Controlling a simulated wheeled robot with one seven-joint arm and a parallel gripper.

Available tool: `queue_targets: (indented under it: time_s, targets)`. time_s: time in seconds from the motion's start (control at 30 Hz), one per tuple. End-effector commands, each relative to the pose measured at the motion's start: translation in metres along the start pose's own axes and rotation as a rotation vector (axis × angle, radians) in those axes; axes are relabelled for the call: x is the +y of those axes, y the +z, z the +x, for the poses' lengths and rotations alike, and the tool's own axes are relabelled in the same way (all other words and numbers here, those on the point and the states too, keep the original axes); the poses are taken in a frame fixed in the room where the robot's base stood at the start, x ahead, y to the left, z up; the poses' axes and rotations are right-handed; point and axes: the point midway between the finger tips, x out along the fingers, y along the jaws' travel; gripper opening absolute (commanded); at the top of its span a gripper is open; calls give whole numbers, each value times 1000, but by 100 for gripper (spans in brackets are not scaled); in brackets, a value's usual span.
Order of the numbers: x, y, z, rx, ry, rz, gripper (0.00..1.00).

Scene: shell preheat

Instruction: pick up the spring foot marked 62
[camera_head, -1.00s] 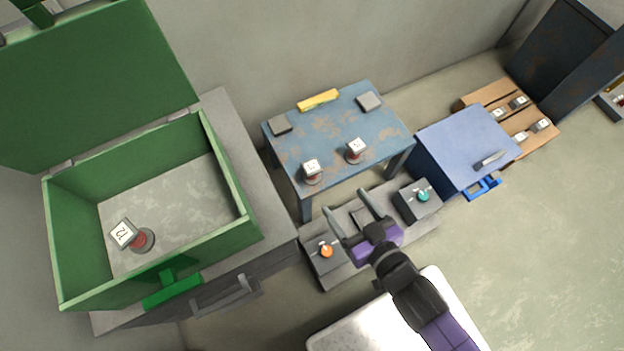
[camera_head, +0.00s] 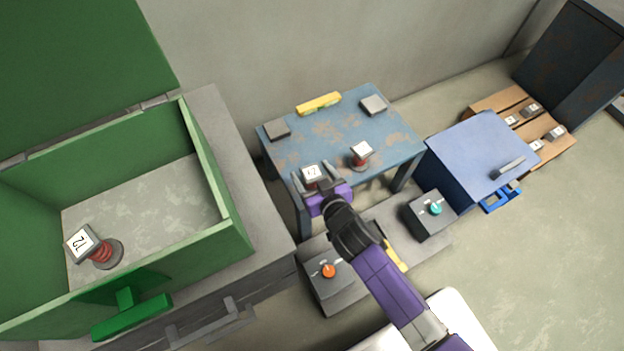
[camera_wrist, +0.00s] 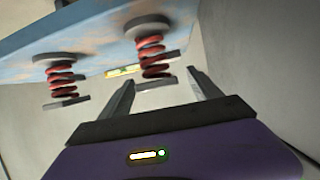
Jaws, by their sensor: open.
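Two spring feet with red coils and white number tags stand on the rusty blue table (camera_head: 345,122). The left foot (camera_head: 313,171) is partly hidden by my gripper, and the right foot (camera_head: 361,154) stands clear. Their numbers are too small to read surely. In the wrist view, which looks inverted, one foot (camera_wrist: 153,50) is just ahead of the fingers and another (camera_wrist: 62,75) is off to the left. My gripper (camera_head: 311,176) is open and empty at the left foot, with no clear contact. A third foot (camera_head: 103,252) stands in the green box; its tag seems to read 72.
The green box (camera_head: 222,190) has its lid up, with walls left of the table. A yellow bar (camera_head: 318,104) and two grey blocks (camera_head: 374,105) (camera_head: 277,130) lie on the table. Control boxes with orange (camera_head: 329,271) and teal (camera_head: 435,208) knobs stand in front.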

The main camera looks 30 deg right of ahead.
Motion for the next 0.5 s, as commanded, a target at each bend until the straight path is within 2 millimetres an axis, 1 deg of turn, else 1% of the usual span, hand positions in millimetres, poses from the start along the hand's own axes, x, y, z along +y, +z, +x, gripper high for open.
queue_targets:
  time_s: [0.03,0.2,0.3,0.5]
  targets:
    - [1,2,10,2,0,0,73]
    - [2,2,31,2,0,0,73]
    - [2,1,36,1,0,0,73]
    - [2,1,37,1,0,0,73]
